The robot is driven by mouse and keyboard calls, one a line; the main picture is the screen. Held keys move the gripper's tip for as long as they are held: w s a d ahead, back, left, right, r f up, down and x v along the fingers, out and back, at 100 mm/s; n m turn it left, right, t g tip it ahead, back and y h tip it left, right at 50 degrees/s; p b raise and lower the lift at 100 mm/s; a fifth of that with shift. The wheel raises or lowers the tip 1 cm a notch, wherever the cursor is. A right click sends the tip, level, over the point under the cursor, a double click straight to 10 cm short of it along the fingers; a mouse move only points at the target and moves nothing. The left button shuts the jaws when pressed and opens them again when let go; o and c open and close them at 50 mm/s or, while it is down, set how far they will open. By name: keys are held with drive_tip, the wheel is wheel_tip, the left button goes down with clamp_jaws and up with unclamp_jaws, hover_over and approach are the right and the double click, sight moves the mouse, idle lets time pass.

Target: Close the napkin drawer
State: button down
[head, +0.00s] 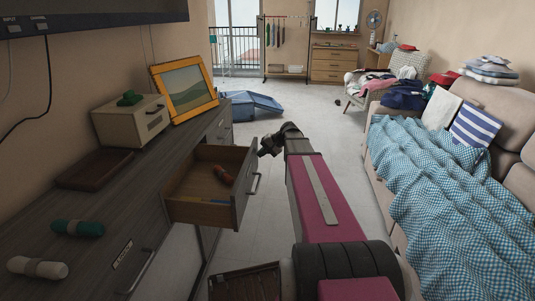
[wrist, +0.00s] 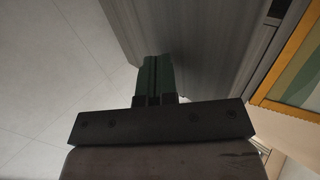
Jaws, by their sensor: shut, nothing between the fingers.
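One drawer (head: 193,215) of the long grey cabinet is pulled out into the room. Its front has a metal bar handle (head: 255,183), and a red-orange item (head: 224,175) and something blue lie inside. I see no napkins that I can identify in it. My gripper (head: 264,149) is just beyond the drawer's far front corner, close to it in the picture; I cannot tell whether they touch. In the wrist view my gripper's fingers (wrist: 152,80) are together and empty, beside a grey cabinet surface (wrist: 205,45). The drawer is not clearly visible there.
The cabinet top (head: 125,195) holds a cream box (head: 130,122), a yellow-framed picture (head: 185,88), a brown tray (head: 95,168) and rolled cloths. A sofa (head: 385,180) with a checked blanket stands on the right.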

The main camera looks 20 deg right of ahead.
drive_tip(key=shift+a, duration=0.1)
idle(0.3)
drive_tip(key=w+a, duration=0.3)
drive_tip(key=a, duration=0.5)
drive_tip(key=w+a, duration=0.4)
drive_tip(key=a, duration=0.4)
drive_tip(key=w+a, duration=0.3)
drive_tip(key=a, duration=0.5)
drive_tip(key=shift+w+a, duration=0.2)
drive_tip(key=shift+a, duration=0.25)
